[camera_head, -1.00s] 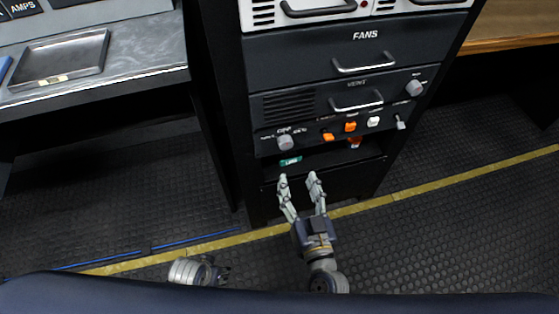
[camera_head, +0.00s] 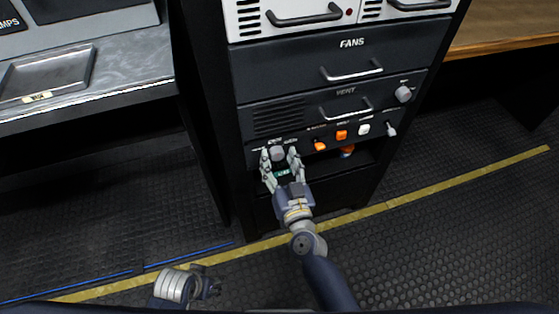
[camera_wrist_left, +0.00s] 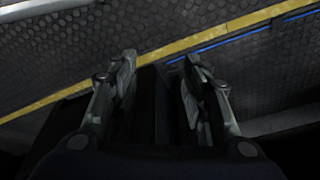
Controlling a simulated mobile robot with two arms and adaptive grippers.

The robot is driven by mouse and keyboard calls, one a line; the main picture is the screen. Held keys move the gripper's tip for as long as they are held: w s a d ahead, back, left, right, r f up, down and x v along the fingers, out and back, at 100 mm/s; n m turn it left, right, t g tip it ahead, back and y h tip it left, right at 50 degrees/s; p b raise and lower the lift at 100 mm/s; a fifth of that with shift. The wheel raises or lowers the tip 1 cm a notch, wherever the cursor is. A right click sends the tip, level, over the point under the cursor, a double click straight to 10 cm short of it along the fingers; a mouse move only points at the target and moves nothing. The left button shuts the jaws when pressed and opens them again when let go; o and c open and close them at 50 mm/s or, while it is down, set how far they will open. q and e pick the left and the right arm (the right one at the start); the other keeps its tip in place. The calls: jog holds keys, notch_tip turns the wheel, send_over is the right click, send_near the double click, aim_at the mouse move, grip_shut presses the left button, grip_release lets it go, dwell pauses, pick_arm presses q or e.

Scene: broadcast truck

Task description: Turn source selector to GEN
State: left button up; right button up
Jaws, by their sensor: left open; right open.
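The source selector seems to be the grey round knob (camera_head: 277,154) at the lower left of the rack's control panel in the head view. Its small labels are too blurred to read, so I cannot tell its setting. My right gripper (camera_head: 280,156) is open, with one fingertip on each side of this knob; I cannot tell whether they touch it. My left gripper (camera_head: 212,286) is low over the floor at the bottom left, away from the rack. In the left wrist view the left gripper (camera_wrist_left: 157,68) is open and empty.
Orange switches (camera_head: 341,135), a white switch (camera_head: 364,129) and a toggle (camera_head: 390,129) sit right of the knob. Another knob (camera_head: 403,94) is higher right. Drawer handles (camera_head: 347,107) stick out above. A desk (camera_head: 120,68) stands left. The floor is clear.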

jog(key=c, duration=1)
jog(key=shift+c, duration=0.2)
